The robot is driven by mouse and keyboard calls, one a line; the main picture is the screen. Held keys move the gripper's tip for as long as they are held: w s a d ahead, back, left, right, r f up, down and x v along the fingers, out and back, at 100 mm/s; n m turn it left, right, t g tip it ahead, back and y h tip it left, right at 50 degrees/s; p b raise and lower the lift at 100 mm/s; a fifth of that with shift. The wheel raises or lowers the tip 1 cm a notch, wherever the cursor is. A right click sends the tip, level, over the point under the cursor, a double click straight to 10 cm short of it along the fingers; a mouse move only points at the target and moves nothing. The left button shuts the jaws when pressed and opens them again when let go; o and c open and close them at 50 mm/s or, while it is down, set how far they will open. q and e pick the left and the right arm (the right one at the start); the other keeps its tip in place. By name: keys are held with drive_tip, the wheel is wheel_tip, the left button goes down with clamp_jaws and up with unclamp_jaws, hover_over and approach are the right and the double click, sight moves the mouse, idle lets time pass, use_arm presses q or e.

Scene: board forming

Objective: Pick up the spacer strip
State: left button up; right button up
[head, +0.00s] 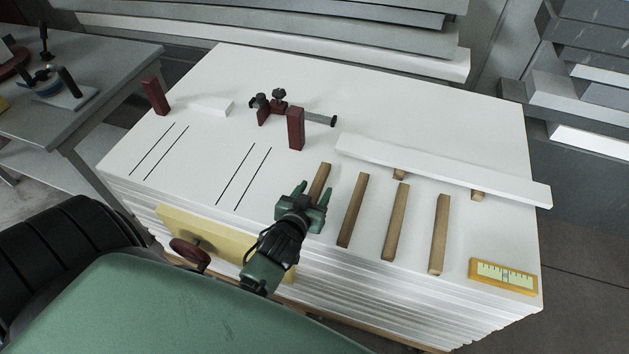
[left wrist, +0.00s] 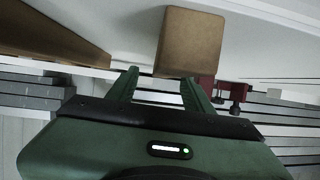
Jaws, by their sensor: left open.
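Several brown wooden spacer strips lie on the white board stack (head: 230,95). The leftmost strip (head: 320,178) is partly hidden by my left gripper (head: 312,192), which is open with its fingers pointing toward the back, around or just above that strip's near end. In the left wrist view, the square end of a strip (left wrist: 189,42) shows large just past the open fingers (left wrist: 160,88), nearer the right one. The fingers do not grip it. Three more strips lie to the right: one (head: 352,208), another (head: 397,220) and a third (head: 439,232). My right gripper is not in view.
A yellow gauge (head: 503,275) lies at the front right corner.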

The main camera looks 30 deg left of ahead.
sight(319, 180)
use_arm(q)
drive_tip(key=x, duration=0.4)
drive_tip(key=shift+w+a+r+p, duration=0.2)
drive_tip(key=shift+w+a+p, duration=0.15)
drive_tip(key=shift+w, duration=0.1)
drive_tip(key=shift+w+f, duration=0.15)
drive_tip(key=shift+w, duration=0.1)
drive_tip(key=shift+c, duration=0.6)
clamp_jaws()
wheel_tip(319, 180, up, 20)
drive_tip(key=p, duration=0.1)
